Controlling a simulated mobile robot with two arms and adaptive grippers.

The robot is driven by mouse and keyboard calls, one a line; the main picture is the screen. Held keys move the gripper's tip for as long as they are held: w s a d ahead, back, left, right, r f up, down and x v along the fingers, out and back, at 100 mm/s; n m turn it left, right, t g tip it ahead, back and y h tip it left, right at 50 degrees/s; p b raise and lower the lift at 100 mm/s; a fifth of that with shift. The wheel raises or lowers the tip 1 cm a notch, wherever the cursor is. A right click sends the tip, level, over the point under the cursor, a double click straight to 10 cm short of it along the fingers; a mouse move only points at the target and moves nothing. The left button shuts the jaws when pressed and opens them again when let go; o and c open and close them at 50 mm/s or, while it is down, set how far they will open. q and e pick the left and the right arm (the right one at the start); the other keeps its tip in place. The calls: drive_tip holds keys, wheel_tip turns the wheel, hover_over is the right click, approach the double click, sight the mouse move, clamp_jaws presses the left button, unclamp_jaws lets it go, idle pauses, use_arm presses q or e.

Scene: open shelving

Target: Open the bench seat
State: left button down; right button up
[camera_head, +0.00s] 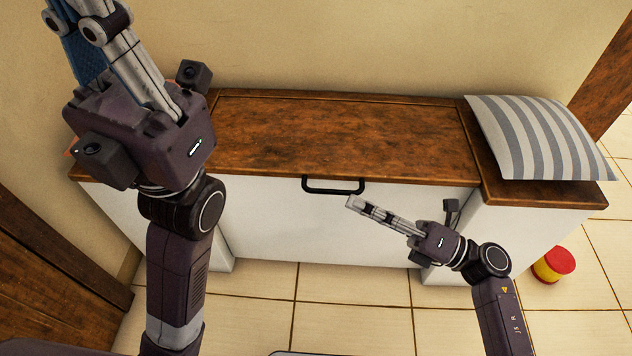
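The bench (270,222) has a white body and a brown wooden seat (340,135), which lies flat and closed. A black handle (334,189) sits at the middle of the seat's front edge. My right gripper (352,203) is in front of the bench, with its fingertips just below and right of the handle, apparently apart from it. Its fingers look close together, but their gap is not clear.
A grey and white striped pillow (538,138) lies on the right end of the bench. A red and yellow container (553,264) stands on the tiled floor to the right. A wooden door or cabinet (50,270) is at the left. The wall (370,45) is close behind the bench.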

sight(330, 191)
drive_tip(key=b+x, duration=0.1)
drive_tip(key=x, duration=0.5)
drive_tip(key=shift+a+r+b, duration=0.25)
drive_tip(key=shift+b, duration=0.1)
clamp_jaws()
